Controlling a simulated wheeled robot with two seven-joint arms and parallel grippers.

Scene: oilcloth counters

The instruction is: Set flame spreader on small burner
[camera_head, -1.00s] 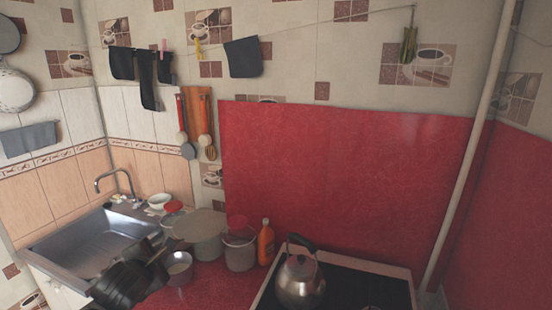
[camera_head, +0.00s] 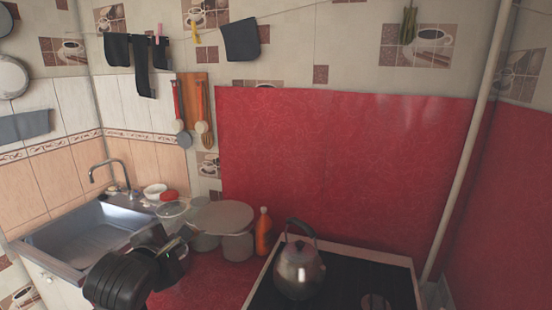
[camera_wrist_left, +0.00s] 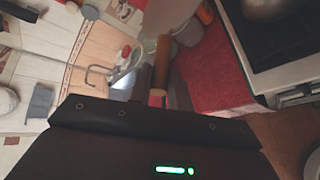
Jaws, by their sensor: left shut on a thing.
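My left gripper (camera_head: 180,248) is shut on the flame spreader's handle, beside the sink. The flame spreader is a flat, round grey disc (camera_head: 222,216) held above the pots. In the left wrist view its brown handle (camera_wrist_left: 162,62) rises from between the fingers (camera_wrist_left: 156,97), with part of the grey disc (camera_wrist_left: 168,15) beyond. The black stove top (camera_head: 340,276) is to the right of the disc. One round burner (camera_head: 375,302) shows at the picture's bottom edge. A metal kettle (camera_head: 298,270) stands on the stove's left part and hides what is under it. My right gripper is out of view.
The sink (camera_head: 85,245) is at left. Bare red counter (camera_head: 215,285) lies in front of the pots. A red panel (camera_head: 340,160) backs the counter.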

